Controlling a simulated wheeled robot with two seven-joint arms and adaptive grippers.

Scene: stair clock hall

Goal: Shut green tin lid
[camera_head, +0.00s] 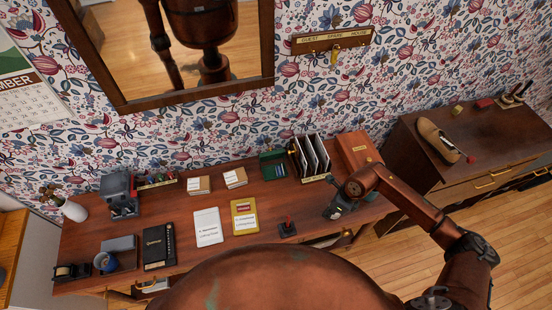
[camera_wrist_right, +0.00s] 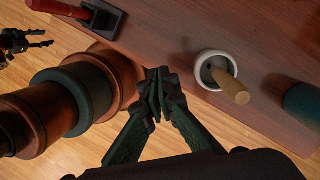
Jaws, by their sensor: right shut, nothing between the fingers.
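The green tin (camera_head: 272,170) stands near the back of the desk, right of centre, against the wall side. Its green lid (camera_head: 268,155) appears raised at the back, and small dark blue items show inside. My right gripper (camera_head: 333,211) is over the front right part of the desk, to the right of and nearer than the tin, clear of it. In the right wrist view its fingers (camera_wrist_right: 156,95) are together and empty.
An upright file rack (camera_head: 312,157) stands right beside the tin, with a brown box (camera_head: 357,150) beyond it. A red-handled stamp (camera_head: 287,229) is in front. The wrist view shows a white bowl with a pestle (camera_wrist_right: 213,70) and a dark green object (camera_wrist_right: 302,104) at the right edge.

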